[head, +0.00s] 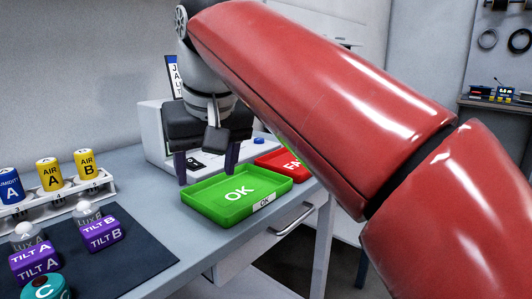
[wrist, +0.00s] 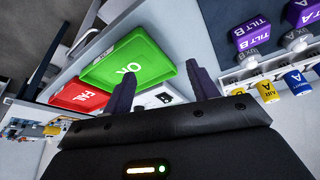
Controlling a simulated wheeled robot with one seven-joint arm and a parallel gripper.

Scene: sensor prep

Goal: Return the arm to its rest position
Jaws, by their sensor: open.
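My gripper (head: 206,166) hangs above the bench just behind the green OK tray, with its fingers pointing down. It is open and empty. In the wrist view my gripper's two dark purple fingers (wrist: 158,88) stand wide apart with nothing between them. My red arm spans the centre and right of the head view and hides part of the bench's right end.
The empty green OK tray (head: 220,216) lies near the bench's front edge. The red FAIL tray (head: 278,163) is partly hidden by my arm. A white machine (head: 150,131) stands behind. Purple TILT blocks (head: 102,236) and a can rack (head: 62,201) are at left.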

